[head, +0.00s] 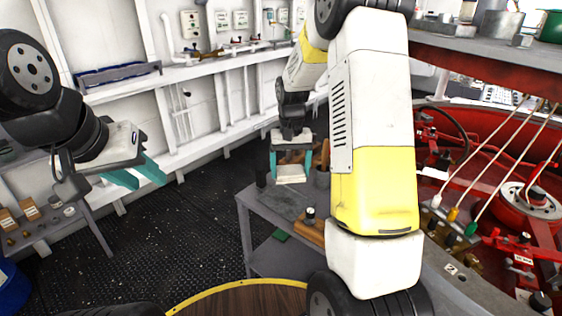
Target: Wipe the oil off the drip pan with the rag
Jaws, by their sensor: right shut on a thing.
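My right gripper (291,169), with teal fingers, is above the grey metal table. It is shut on a pale folded thing, which looks like the rag (291,174). My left gripper (138,177) is at the left, in the air over the dark floor, with its two teal fingers apart and nothing seen between them. I cannot make out the drip pan or any oil; my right arm covers much of the middle of the view.
The grey table (262,205) has a lower shelf and carries small dark and brown items near my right arm. A side table (60,225) with small boxes stands at left. Red machinery (490,190) fills the right. The dark floor between the tables is clear.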

